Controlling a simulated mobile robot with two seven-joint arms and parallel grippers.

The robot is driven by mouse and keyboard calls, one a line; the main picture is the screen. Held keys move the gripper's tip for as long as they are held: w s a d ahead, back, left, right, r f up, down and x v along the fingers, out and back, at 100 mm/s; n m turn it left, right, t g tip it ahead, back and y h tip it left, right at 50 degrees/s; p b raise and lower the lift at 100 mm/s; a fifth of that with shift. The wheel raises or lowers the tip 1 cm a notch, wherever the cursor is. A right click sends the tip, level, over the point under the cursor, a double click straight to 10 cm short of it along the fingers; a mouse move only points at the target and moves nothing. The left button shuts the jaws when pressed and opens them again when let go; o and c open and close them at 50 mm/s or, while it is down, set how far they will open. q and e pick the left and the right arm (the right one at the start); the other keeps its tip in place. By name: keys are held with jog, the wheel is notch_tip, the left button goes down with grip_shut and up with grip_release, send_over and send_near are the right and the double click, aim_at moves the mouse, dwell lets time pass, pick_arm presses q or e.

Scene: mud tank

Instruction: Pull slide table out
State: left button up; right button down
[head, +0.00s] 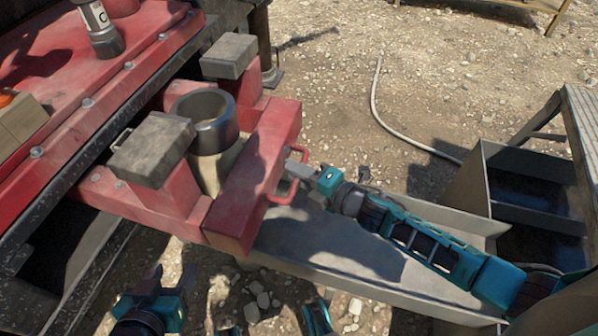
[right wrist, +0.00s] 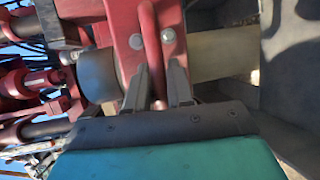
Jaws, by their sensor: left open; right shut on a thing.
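The red slide table (head: 250,190) sticks out from the red machine body in the head view. It has a red handle (head: 288,192) on its near right face. My right gripper (head: 300,172) reaches in from the right and is shut on this handle. In the right wrist view the red handle (right wrist: 152,45) runs down between the two fingers of my right gripper (right wrist: 160,85). My left gripper (head: 160,283) is open and empty at the bottom left, apart from the slide table and low in the picture.
A metal cylinder (head: 205,118) stands in the slide table between two grey blocks (head: 152,148) and (head: 229,55). A grey metal trough (head: 330,245) runs below to a tank (head: 530,190) at right. A pale hose (head: 385,110) lies on open gravel.

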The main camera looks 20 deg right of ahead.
jog(key=s+d+p, duration=0.1)
jog(key=s+d, duration=0.7)
jog(key=d, duration=0.4)
jog(key=shift+d, duration=0.2)
jog(key=shift+s, duration=0.1)
jog(key=c, duration=1.1)
grip_release()
jog(key=shift+a, duration=0.15)
jog(key=p+v, duration=0.2)
jog(key=v, duration=1)
jog(key=shift+s+d+p, duration=0.25)
jog(key=shift+s+p, duration=0.05)
jog(key=shift+p, duration=0.1)
